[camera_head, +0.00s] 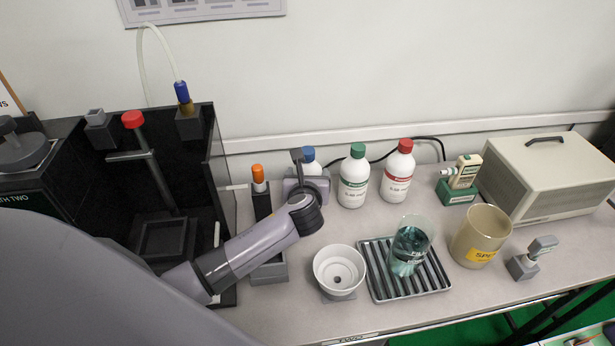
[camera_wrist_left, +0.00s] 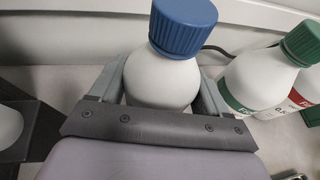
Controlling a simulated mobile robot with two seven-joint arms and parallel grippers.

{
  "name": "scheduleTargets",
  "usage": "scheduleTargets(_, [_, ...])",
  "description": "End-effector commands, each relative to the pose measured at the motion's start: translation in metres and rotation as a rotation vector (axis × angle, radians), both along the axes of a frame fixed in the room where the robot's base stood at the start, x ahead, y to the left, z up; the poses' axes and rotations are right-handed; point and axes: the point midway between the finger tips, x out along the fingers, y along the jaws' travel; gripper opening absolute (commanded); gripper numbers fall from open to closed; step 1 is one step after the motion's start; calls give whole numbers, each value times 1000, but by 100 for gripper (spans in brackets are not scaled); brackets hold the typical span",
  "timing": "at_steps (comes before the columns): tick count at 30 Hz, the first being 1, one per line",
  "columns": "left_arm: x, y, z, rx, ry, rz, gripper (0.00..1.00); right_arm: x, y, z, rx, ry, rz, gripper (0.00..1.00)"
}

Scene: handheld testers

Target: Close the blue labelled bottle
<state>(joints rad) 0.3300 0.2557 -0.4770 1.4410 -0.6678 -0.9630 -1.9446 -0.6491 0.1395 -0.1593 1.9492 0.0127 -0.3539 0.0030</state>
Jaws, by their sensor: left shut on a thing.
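The blue-capped bottle (camera_head: 311,169) stands at the back of the bench by the wall, with its lower part hidden behind my gripper in the head view. In the left wrist view the white bottle (camera_wrist_left: 160,82) is between my fingers, and its ribbed blue cap (camera_wrist_left: 183,28) sits on its neck. I cannot tell whether the cap is tight. The label is hidden. My left gripper (camera_head: 307,182) is shut around the bottle's body, below the cap; its fingers also show in the left wrist view (camera_wrist_left: 157,92). My right gripper is in neither view.
A green-capped bottle (camera_head: 354,178) and a red-capped bottle (camera_head: 397,173) stand close to the right. An orange-capped item (camera_head: 259,180) stands to the left. A white bowl (camera_head: 340,270), a ribbed tray (camera_head: 430,285) with a beaker (camera_head: 408,250), and a beige cup (camera_head: 481,232) are in front.

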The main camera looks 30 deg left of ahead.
Motion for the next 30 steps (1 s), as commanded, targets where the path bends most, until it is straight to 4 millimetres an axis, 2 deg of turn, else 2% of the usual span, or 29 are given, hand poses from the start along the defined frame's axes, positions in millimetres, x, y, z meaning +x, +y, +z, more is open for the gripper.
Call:
scheduleTargets(8, [1,0,-1,1,-3,-1,0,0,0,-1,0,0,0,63])
scheduleTargets(9, [0,0,-3,1,0,0,80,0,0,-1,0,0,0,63])
scheduleTargets(11, [0,0,-2,0,0,0,99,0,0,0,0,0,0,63])
scheduleTargets(21, [-1,0,2,1,0,0,100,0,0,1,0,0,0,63])
scheduleTargets(26, [-14,-7,8,1,1,-2,100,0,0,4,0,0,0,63])
scheduleTargets(30, [-33,-16,17,0,0,-2,100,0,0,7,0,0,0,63])
